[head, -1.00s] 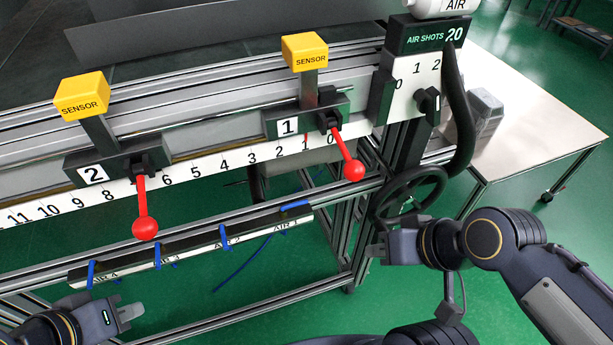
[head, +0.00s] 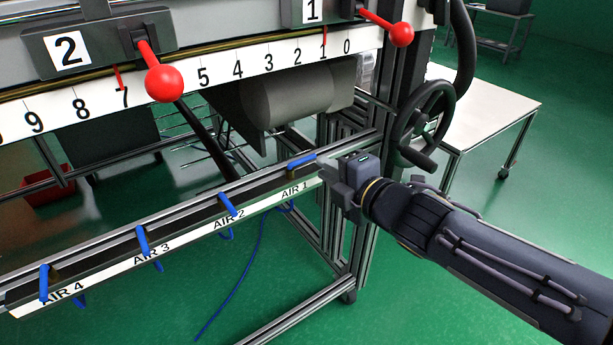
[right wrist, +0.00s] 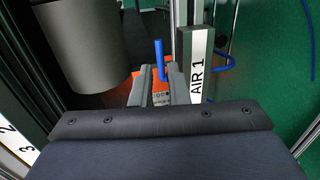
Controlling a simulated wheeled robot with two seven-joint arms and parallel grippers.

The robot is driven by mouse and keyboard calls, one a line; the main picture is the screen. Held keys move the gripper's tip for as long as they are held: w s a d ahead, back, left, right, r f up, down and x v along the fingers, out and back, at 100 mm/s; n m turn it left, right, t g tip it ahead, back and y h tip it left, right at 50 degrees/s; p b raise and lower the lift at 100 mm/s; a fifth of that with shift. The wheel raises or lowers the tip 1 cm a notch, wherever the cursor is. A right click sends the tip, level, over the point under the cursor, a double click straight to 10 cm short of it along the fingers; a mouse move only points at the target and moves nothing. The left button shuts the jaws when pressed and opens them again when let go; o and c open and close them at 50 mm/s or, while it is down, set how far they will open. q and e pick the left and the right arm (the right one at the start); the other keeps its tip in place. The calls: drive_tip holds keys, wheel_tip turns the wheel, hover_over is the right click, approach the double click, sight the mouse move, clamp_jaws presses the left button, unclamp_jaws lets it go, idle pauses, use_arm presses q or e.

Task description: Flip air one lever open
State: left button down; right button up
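The blue air one lever (head: 301,161) sits at the right end of the valve rail (head: 190,213), above the label AIR 1. It lies roughly along the rail, while the other blue levers stand across it. My right gripper (head: 324,172) is at the rail's right end, its fingertips close beside this lever. In the right wrist view the lever (right wrist: 159,60) rises at the tips of my right gripper (right wrist: 152,84), whose fingers are apart with a gap between them. Whether they touch the lever I cannot tell. My left gripper is out of view.
Blue levers for AIR 2 (head: 228,205), AIR 3 (head: 142,240) and AIR 4 (head: 44,282) line the rail. A black handwheel (head: 420,122) is right of my gripper. Red-knobbed handles (head: 164,83) hang above. Green floor (head: 440,300) is open in front.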

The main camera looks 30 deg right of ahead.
sight(307, 159)
drive_tip(key=b+x, duration=0.4)
drive_tip(key=x, duration=0.2)
drive_tip(key=shift+w+f, duration=0.15)
drive_tip(key=shift+f, duration=0.1)
drive_tip(key=shift+w, duration=0.55)
drive_tip(key=shift+r, duration=0.1)
clamp_jaws()
drive_tip(key=shift+b, duration=0.3)
